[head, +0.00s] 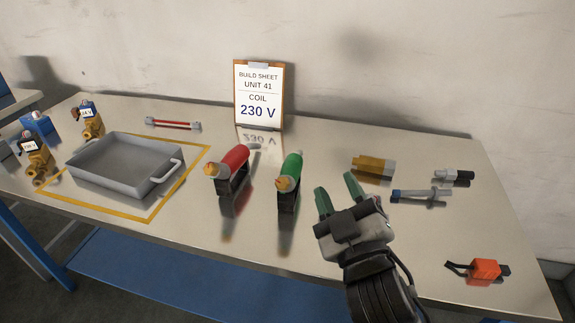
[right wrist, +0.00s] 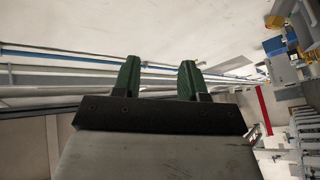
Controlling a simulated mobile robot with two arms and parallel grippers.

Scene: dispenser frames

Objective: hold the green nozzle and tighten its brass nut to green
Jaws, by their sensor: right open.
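The green nozzle (head: 291,168) rests tilted in a dark stand right of the table's middle. Its brass nut (head: 284,184) is at the near lower end; no green mark on the nut can be made out. A red nozzle (head: 233,160) with a brass end stands in a similar dark holder to its left. My right gripper (head: 337,195) is open and empty, to the right of the green nozzle and apart from it. Its two green fingers also show spread in the right wrist view (right wrist: 160,80). My left gripper is not in view.
A grey tray (head: 115,182) stands inside a yellow outline at left, with coil valves (head: 36,150) beyond it. A build sheet (head: 259,95) reading 230 V stands at the back. A yellow-grey block (head: 373,168), a caliper-like tool (head: 420,196) and an orange device (head: 485,271) lie at right.

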